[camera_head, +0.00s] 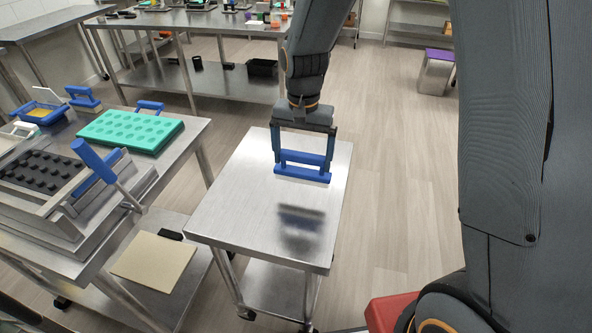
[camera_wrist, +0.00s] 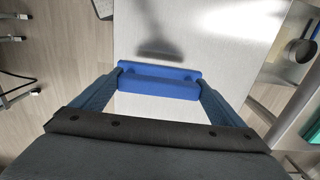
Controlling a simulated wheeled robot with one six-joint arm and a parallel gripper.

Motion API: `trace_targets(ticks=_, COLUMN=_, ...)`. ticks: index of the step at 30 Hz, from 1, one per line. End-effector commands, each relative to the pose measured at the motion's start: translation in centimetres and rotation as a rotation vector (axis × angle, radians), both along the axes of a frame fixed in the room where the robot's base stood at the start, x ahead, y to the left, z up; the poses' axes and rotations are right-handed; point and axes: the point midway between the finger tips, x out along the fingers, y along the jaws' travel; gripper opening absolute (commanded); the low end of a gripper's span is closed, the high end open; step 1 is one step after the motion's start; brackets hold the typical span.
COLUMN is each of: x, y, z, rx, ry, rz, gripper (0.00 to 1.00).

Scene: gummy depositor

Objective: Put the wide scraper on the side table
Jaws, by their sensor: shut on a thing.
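The wide scraper (camera_head: 302,174) is blue, with a long bar handle and a wide lower edge. My gripper (camera_head: 303,156) points down and is shut on the scraper, one finger at each end of it. In the wrist view the scraper (camera_wrist: 158,84) spans between the two blue fingers. The side table (camera_head: 235,205) is a small steel table with a bare, shiny top. The scraper is over the far part of this top, and its dark reflection or shadow lies apart from it, so it looks held above the surface.
A steel workbench (camera_head: 190,130) on the left carries a green mould (camera_head: 130,131), a black-studded tray (camera_head: 40,172) and blue-handled tools. A beige board (camera_head: 155,261) lies on its lower shelf. A long bench (camera_head: 190,20) stands behind. The side table's top is otherwise clear.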

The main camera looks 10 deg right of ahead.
Motion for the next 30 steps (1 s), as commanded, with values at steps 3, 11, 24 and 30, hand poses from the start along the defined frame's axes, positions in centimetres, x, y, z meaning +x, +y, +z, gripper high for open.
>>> trace_targets(ticks=3, x=-0.1, y=0.0, z=-1.4, rx=0.0, ry=0.002, rz=0.0, gripper=0.32)
trace_targets(ticks=11, x=-0.1, y=0.0, z=-3.9, rx=-0.001, ry=0.004, rz=0.0, gripper=0.32)
trace_targets(ticks=24, x=0.0, y=0.0, z=-6.0, rx=0.001, ry=-0.001, rz=0.0, gripper=0.32)
trace_targets(ticks=30, x=0.0, y=0.0, z=-6.3, rx=0.001, ry=-0.001, rz=0.0, gripper=0.96)
